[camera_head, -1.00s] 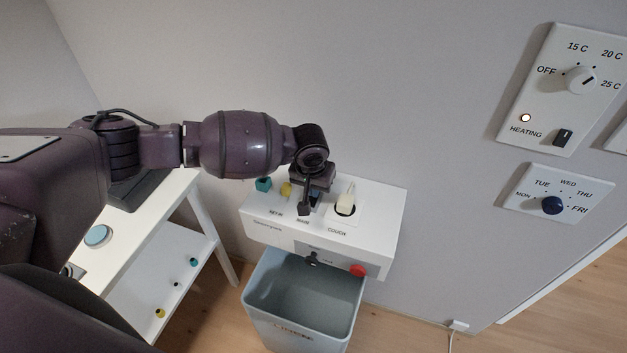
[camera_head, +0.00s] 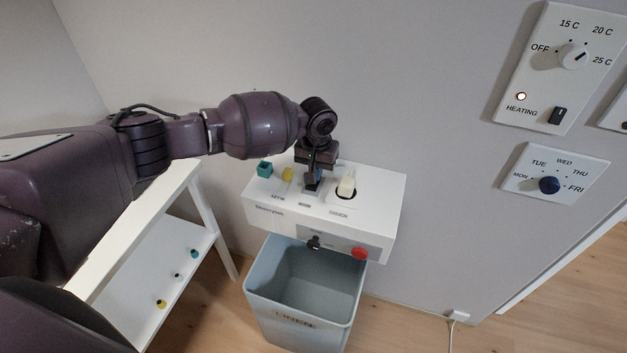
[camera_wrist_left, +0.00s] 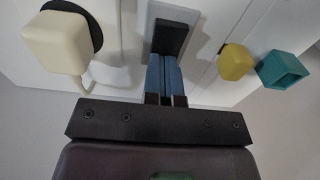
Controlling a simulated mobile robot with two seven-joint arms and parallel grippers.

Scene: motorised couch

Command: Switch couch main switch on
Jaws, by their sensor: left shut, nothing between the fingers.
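The white control box (camera_head: 375,215) is mounted on the wall and has a row of controls on top. In the left wrist view the main switch is a black rocker (camera_wrist_left: 171,37) in a grey plate. My left gripper (camera_head: 312,186) points down at it, and its blue fingertips (camera_wrist_left: 168,60) are shut, empty and at the near end of the rocker. I cannot tell whether they touch it. In the head view the gripper hides the rocker. The cream couch lever (camera_head: 347,184) stands to the right of the gripper. My right gripper is not in view.
A yellow knob (camera_head: 287,174) and a teal socket (camera_head: 265,169) sit left of the gripper. A red button (camera_head: 360,254) and a black knob (camera_head: 314,242) are on the box's front, above a grey bin (camera_head: 258,292). A white shelf (camera_head: 150,285) stands left.

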